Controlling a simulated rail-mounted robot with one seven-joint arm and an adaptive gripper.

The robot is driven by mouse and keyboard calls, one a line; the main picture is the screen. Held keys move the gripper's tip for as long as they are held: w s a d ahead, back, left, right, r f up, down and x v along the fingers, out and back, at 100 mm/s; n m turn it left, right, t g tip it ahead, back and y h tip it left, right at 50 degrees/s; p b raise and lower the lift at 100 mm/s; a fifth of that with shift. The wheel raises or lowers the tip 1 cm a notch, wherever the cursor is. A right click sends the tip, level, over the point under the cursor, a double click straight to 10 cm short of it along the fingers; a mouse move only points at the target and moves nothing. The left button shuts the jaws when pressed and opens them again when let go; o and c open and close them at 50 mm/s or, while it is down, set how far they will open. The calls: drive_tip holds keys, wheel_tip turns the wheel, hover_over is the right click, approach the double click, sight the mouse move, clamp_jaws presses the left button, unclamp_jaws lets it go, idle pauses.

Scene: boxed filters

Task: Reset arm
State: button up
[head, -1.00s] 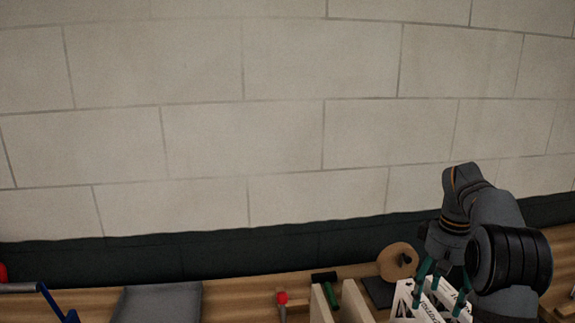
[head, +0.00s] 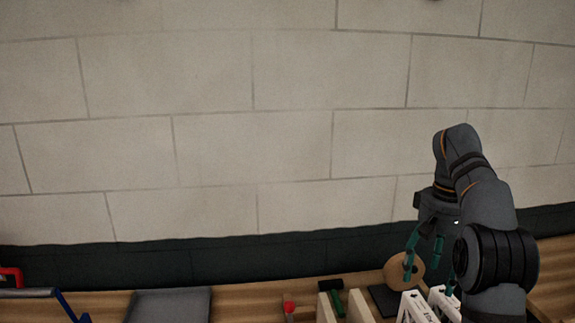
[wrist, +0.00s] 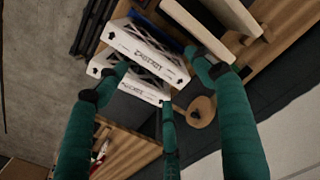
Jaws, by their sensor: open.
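My gripper (head: 432,272) has teal fingers with dark tips and hangs above the right part of the wooden bench. It is spread open with nothing between the fingers, and it also shows in the wrist view (wrist: 160,88). Two white boxed filters with dark lattice faces and black lettering stand side by side below it. One filter box (wrist: 150,50) and the other filter box (wrist: 128,80) show between and behind the fingers in the wrist view. In the head view the boxes (head: 416,308) are cut by the bottom edge and partly hidden by my arm.
A round tan disc (head: 404,268) is just behind the boxes, near a dark flat pad (head: 384,300). Pale upright boards (head: 357,308), a green-handled tool (head: 338,300), a red-tipped tool (head: 289,308) and a grey tray (head: 168,306) lie leftward. A block wall (head: 290,150) stands behind.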

drive_tip(key=w+a+r+n+p, duration=0.1)
drive_tip(key=w+a+r+p, duration=0.1)
drive_tip(key=a+r+p, duration=0.3)
drive_tip(key=w+a+r+n+p, duration=0.1)
drive_tip(key=w+a+r+p, duration=0.2)
drive_tip(key=a, duration=0.6)
wheel_tip(320, 180, up, 2)
drive_tip(key=shift+w+r+p, duration=0.2)
drive_tip(key=shift+w+p, duration=0.1)
drive_tip(key=shift+p, duration=0.6)
